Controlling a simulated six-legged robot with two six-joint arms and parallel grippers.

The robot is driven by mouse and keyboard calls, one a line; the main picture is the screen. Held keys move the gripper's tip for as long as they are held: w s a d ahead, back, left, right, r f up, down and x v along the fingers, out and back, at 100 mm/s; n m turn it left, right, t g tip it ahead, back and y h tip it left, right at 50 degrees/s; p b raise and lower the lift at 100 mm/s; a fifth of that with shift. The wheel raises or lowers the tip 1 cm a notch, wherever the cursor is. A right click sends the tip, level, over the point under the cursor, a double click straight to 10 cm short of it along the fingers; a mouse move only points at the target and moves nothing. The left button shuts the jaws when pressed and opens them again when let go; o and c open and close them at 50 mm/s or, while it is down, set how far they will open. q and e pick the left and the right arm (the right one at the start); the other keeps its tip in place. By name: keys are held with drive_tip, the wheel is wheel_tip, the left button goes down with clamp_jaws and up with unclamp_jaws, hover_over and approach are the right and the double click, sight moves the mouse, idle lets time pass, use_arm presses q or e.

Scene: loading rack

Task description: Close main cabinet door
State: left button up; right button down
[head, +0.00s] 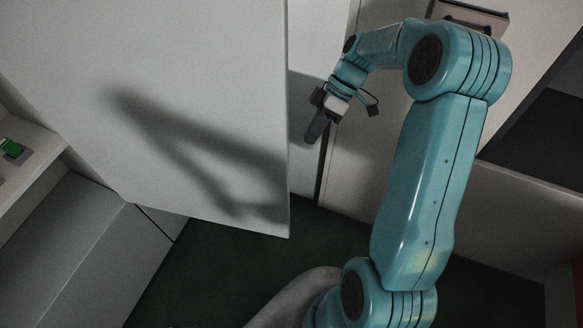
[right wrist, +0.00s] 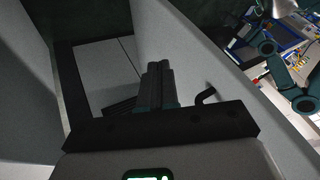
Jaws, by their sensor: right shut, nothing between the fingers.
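The main cabinet door appears to be the large pale grey panel (head: 200,60) filling the left half of the head view. It stands open, with its free edge running down near the middle and an arm-shaped shadow on its face. My right gripper (head: 314,134) is just right of that edge, pointing down, with a small gap between them in the picture. Its dark fingers (right wrist: 155,84) are shut and empty in the right wrist view. A pale panel (right wrist: 190,60), perhaps the door, slants past to their right; contact cannot be told. My left gripper is not in view.
Pale cabinet fronts (head: 345,165) with a dark gap stand behind my gripper. The dark green floor (head: 235,265) below the door looks clear.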

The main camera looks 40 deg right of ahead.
drive_tip(key=s+a+f+p, duration=0.1)
drive_tip(key=a+f+p, duration=0.2)
drive_tip(key=a+f, duration=0.4)
drive_tip(key=shift+s+a, duration=0.25)
drive_tip(key=shift+a, duration=0.6)
drive_tip(key=shift+f, duration=0.15)
drive_tip(key=shift+a, duration=0.2)
